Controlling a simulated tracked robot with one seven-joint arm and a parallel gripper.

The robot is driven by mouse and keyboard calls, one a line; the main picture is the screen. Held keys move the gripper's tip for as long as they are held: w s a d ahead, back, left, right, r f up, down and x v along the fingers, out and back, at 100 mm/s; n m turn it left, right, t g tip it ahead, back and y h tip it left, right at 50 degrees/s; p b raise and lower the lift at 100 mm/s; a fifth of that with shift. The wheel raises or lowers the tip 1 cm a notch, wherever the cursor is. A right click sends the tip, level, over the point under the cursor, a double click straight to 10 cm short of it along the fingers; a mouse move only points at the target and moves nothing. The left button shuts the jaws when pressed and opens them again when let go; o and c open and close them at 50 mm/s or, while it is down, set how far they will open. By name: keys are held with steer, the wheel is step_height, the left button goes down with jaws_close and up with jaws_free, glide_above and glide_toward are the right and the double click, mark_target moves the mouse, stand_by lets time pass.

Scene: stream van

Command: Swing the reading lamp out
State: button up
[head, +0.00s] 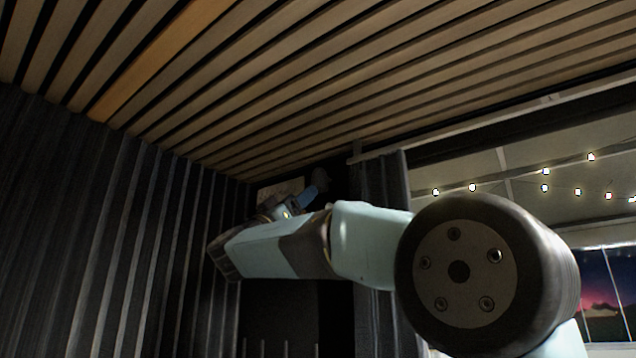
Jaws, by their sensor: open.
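My arm reaches from the right foreground toward the dark back corner in the head view. My gripper (306,196) is at its far end, small and partly hidden behind my own arm links. It is open, and I see nothing held in it. I cannot make out the reading lamp for certain. It may be hidden behind my arm or lost in the dark corner, so I cannot tell how far my gripper is from it.
A slatted wood ceiling (330,85) slopes overhead. Dark pleated curtains (130,215) cover the left side. A pale panel (268,192) shows behind my gripper. Another curtain (384,180) hangs by the opening at right, with string lights (545,188) and a sunset beyond.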

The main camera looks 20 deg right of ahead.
mark_target(320, 190)
steer(key=x, duration=0.9)
steer(key=shift+d+r, duration=0.25)
steer(key=shift+d, duration=0.1)
